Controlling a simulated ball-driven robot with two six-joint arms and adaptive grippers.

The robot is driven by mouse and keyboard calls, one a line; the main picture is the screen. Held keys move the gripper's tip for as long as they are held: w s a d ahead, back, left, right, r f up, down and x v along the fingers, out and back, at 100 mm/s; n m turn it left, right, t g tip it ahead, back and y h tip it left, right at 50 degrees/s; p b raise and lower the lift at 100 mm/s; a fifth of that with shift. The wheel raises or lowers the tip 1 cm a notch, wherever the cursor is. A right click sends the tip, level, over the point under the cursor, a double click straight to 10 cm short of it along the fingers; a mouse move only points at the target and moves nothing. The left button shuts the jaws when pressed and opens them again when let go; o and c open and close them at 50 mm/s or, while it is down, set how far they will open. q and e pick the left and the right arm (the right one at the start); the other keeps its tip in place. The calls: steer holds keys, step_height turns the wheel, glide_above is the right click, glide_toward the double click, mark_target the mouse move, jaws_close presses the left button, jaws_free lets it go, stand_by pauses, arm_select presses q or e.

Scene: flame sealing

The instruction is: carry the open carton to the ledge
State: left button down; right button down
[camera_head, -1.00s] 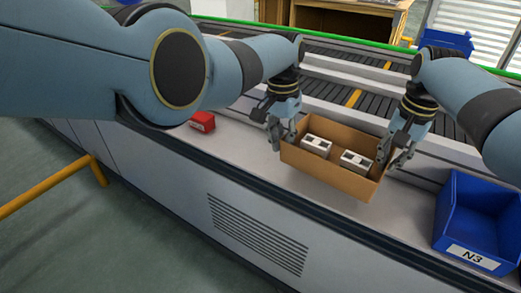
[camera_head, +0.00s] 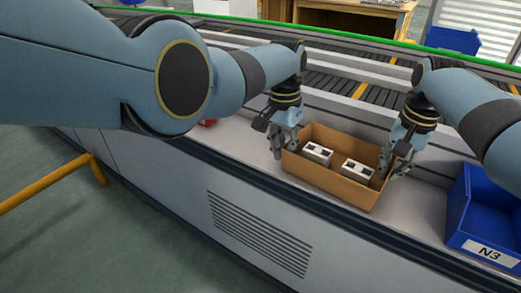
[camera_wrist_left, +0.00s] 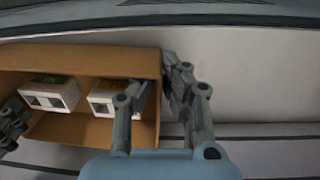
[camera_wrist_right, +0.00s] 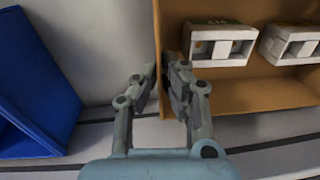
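The open brown carton (camera_head: 330,182) is upright at the middle of the head view, over the pale ledge (camera_head: 235,143) in front of the conveyor. Two white blocks with square openings, one on the left (camera_head: 317,153) and one on the right (camera_head: 355,169), lie inside it. My left gripper (camera_wrist_left: 154,75) has its fingers on both sides of one end wall and is shut on it. My right gripper (camera_wrist_right: 159,72) is likewise shut on the opposite end wall. I cannot tell whether the carton's underside touches the ledge.
A blue bin marked N3 (camera_head: 487,250) stands right of the carton. A red item (camera_head: 208,122) on the ledge at left is mostly hidden by my arm. The conveyor (camera_head: 330,87) runs behind. A yellow rail (camera_head: 50,180) stands at lower left.

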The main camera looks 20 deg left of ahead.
arm_select(q)
steer(key=c, duration=1.5)
jaws_free()
steer(key=shift+f, duration=0.2)
arm_select(e)
steer(key=c, duration=1.5)
jaws_free()
steer(key=shift+f, duration=0.2)
steer(key=shift+r, duration=0.2)
arm_select(q)
steer(key=r, duration=1.2)
steer(key=shift+w+a, duration=0.1)
steer(key=shift+a, duration=0.25)
arm_select(e)
steer(key=r, duration=1.1)
steer(key=shift+s+d+r, duration=0.1)
steer(key=shift+d+r, duration=0.2)
